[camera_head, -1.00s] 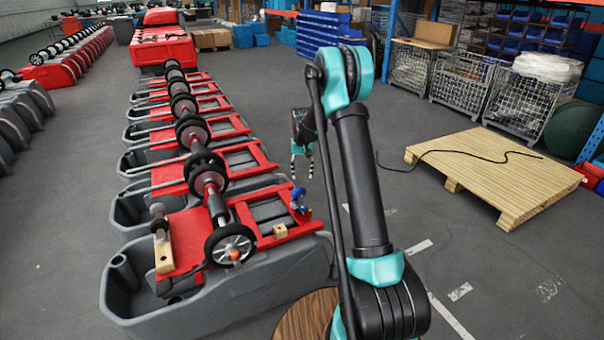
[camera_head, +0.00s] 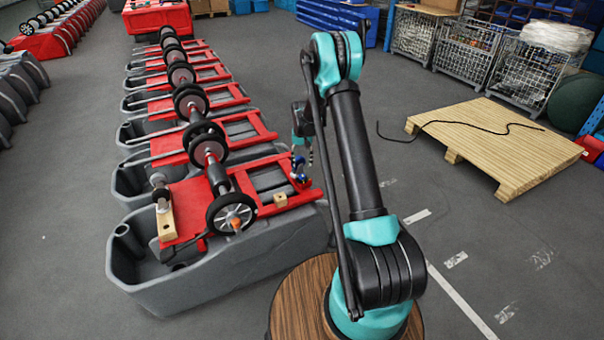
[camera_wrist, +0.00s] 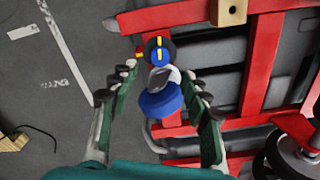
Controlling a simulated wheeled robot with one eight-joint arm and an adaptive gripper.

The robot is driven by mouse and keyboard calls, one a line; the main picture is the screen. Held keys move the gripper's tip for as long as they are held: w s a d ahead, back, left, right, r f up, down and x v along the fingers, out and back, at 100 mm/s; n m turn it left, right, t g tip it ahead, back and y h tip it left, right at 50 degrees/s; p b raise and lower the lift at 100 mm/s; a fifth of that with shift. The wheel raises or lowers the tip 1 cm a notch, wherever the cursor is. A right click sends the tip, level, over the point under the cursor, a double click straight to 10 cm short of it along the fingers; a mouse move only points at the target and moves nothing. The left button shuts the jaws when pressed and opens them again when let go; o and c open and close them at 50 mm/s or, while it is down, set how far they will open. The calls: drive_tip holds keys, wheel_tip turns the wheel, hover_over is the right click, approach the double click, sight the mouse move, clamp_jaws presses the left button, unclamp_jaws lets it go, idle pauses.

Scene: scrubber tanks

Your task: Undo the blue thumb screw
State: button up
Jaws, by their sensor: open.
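The blue thumb screw assembly (camera_head: 299,170) is on the red frame at the right end of the nearest tank. In the wrist view it shows as a rounded blue piece (camera_wrist: 162,101) with a grey part beside it, and a dark round knob (camera_wrist: 159,50) with a blue face and yellow marks beyond. I cannot tell which blue piece is the screw itself. My gripper (camera_wrist: 161,74) is open, with one finger on each side of the blue and grey pieces. Gaps show on both sides. In the head view my gripper (camera_head: 303,155) is close to the assembly and partly covers it.
The red frame (camera_wrist: 260,62) and grey tank (camera_head: 225,265) lie under the assembly. A small wooden block (camera_wrist: 229,12) is on the frame nearby. A wheeled shaft (camera_head: 218,178) lies across the tank to the left. Floor is open right of the tanks, up to a wooden pallet (camera_head: 500,150).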

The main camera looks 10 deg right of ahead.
sight(302, 175)
wheel_tip(302, 175, down, 7)
drive_tip(key=shift+r, duration=0.1)
drive_tip(key=shift+c, duration=0.4)
clamp_jaws()
drive_tip(key=shift+n, duration=0.9)
drive_tip(key=shift+o, duration=0.4)
unclamp_jaws()
wheel_tip(302, 175, up, 12)
